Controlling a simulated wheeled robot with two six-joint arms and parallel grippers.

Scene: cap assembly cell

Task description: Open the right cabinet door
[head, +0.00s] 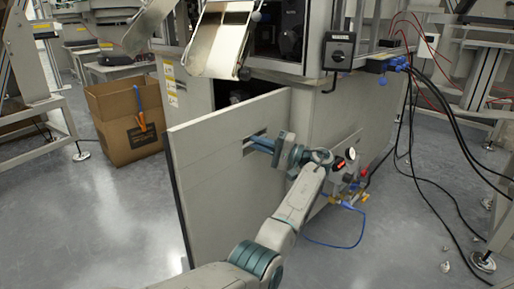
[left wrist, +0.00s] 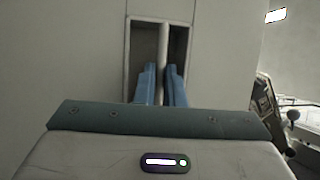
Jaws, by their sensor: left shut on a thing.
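The cabinet door (head: 215,160) is a pale grey panel that stands swung out from the cabinet (head: 315,110), with a dark opening showing above its top edge. Its handle is a vertical bar in a recess near the panel's right side in the head view; the bar shows clearly in the left wrist view (left wrist: 163,45). My left gripper (head: 257,144) reaches into the recess. Its blue fingers (left wrist: 162,88) are on either side of the bar, shut on it. The cabinet's inside is mostly hidden behind the door. My right gripper is in neither view.
A cardboard box (head: 126,125) with an orange-and-blue tool at its edge stands on the floor left of the door. Gauges and valves (head: 345,165) stick out right of my left gripper. Black cables (head: 415,150) trail down at right.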

